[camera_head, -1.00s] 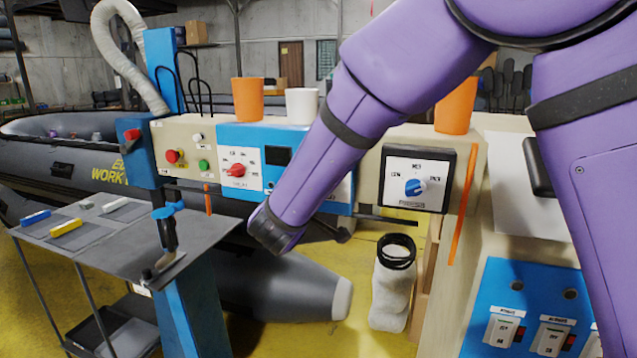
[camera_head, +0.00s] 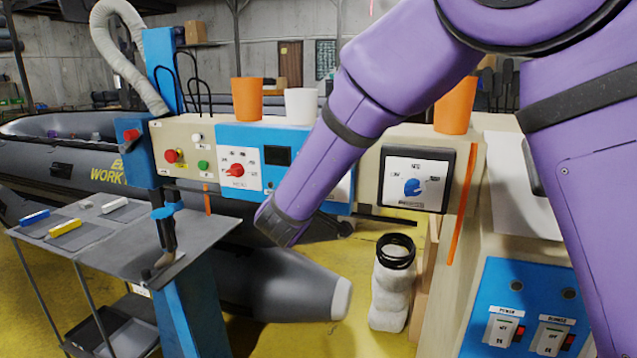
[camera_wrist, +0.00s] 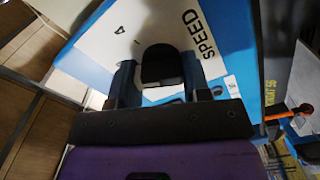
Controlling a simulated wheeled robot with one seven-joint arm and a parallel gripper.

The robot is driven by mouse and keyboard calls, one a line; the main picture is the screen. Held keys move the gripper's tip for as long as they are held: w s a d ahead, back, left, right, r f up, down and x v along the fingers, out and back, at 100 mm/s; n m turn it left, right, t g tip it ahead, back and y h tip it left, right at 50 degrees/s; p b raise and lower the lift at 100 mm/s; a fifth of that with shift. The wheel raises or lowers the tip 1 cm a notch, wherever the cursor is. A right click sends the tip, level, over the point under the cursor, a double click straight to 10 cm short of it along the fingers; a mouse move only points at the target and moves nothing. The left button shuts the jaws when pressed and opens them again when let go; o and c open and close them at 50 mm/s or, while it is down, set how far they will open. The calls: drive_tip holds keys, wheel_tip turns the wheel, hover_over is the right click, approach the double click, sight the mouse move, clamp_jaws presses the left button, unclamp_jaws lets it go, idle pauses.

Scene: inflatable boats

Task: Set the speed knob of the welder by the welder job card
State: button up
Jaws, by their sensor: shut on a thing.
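In the wrist view, my gripper (camera_wrist: 161,76) is shut on a dark rounded knob (camera_wrist: 160,62), one finger on each side. The knob sits on a white dial plate (camera_wrist: 140,25) marked SPEED, on the welder's blue face (camera_wrist: 232,45). A small dark mark shows on the plate; the knob's pointer cannot be made out. In the head view, the blue welder (camera_head: 310,140) stands mid-picture, and my purple arm hides the speed knob and my gripper. A red knob (camera_head: 236,170) on a white plate shows at its left. I cannot make out a welder job card.
A beige box with a blue knob (camera_head: 413,187) stands right of the welder. Cups, one white (camera_head: 301,105), stand on top. A switch panel (camera_head: 520,270) is at lower right. A grey table (camera_head: 130,240) with small blocks is at left. A grey boat lies behind.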

drive_tip(key=shift+n, duration=0.3)
drive_tip(key=n, duration=0.4)
drive_tip(key=shift+n, duration=0.3)
drive_tip(key=n, duration=0.4)
drive_tip(key=shift+a+f+n, duration=0.1)
drive_tip(key=shift+n, duration=0.2)
drive_tip(key=n, duration=0.5)
drive_tip(key=shift+f, duration=0.1)
drive_tip(key=shift+f+n, duration=0.1)
drive_tip(key=shift+n, duration=2.4)
drive_tip(key=o, duration=0.9)
drive_tip(key=shift+s, duration=0.1)
